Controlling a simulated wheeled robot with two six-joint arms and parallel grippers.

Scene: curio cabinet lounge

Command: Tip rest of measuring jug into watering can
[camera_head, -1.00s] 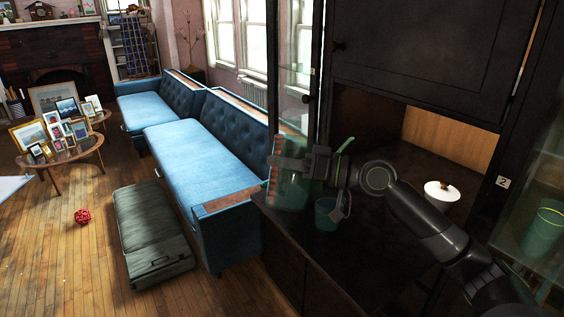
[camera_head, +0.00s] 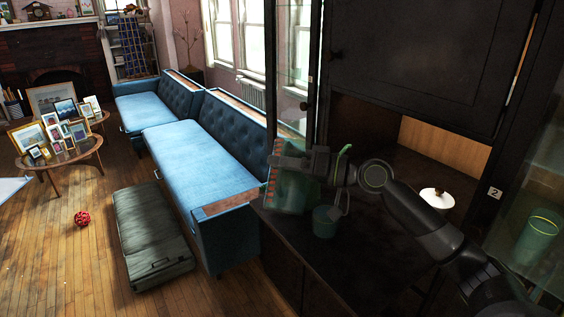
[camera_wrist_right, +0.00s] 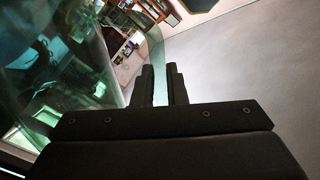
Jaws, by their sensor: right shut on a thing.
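A see-through greenish measuring jug (camera_head: 289,194) with red marks on its side is in my right gripper (camera_head: 284,160), which is shut on it. The jug is held slightly tilted at the cabinet's left end. A teal watering can (camera_head: 324,224) stands on the dark cabinet top, just right of the jug; a green spout-like part rises above it, partly hidden by my gripper. I cannot tell how much is in the jug or whether anything flows. In the right wrist view the jug's clear wall (camera_wrist_right: 95,50) fills the left side, beside the dark fingers. My left gripper is not in view.
The dark cabinet top (camera_head: 335,265) is clear in front of the can. A white lidded pot (camera_head: 437,198) stands further right in the cabinet. A teal pot (camera_head: 540,235) stands behind glass. A glass door (camera_head: 291,70) stands near the jug. A blue sofa (camera_head: 190,155) is left.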

